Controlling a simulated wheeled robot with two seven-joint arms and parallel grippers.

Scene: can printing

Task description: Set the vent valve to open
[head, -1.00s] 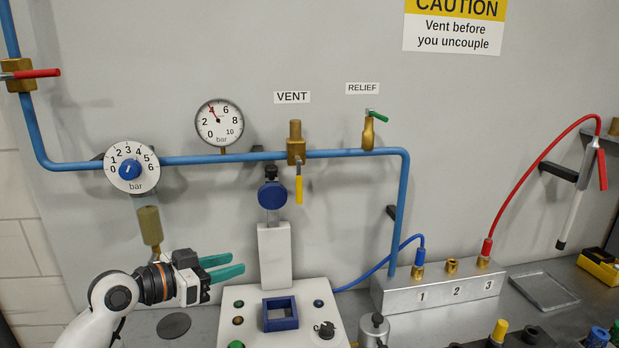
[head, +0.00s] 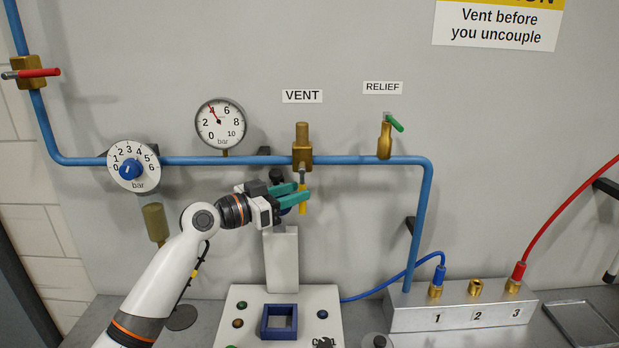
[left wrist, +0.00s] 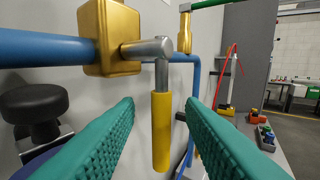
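The vent valve is a brass body (head: 302,157) on the blue pipe under the VENT label (head: 302,96). Its yellow-sleeved lever (head: 303,208) hangs straight down, across the pipe's run. My left gripper (head: 303,190) has reached the lever, with its green fingers partly hiding it in the head view. In the left wrist view, the brass body (left wrist: 112,40) is at upper left and the yellow lever (left wrist: 161,130) hangs between the two fingers, with gaps visible on both sides. The gripper is open. My right gripper is in neither view.
A pressure gauge (head: 220,122) reads about 4 bar. A regulator dial (head: 131,168) is at left and a relief valve (head: 385,138) at right. A black-capped post (head: 281,255) stands just below the left gripper. A numbered manifold (head: 460,310) sits lower right.

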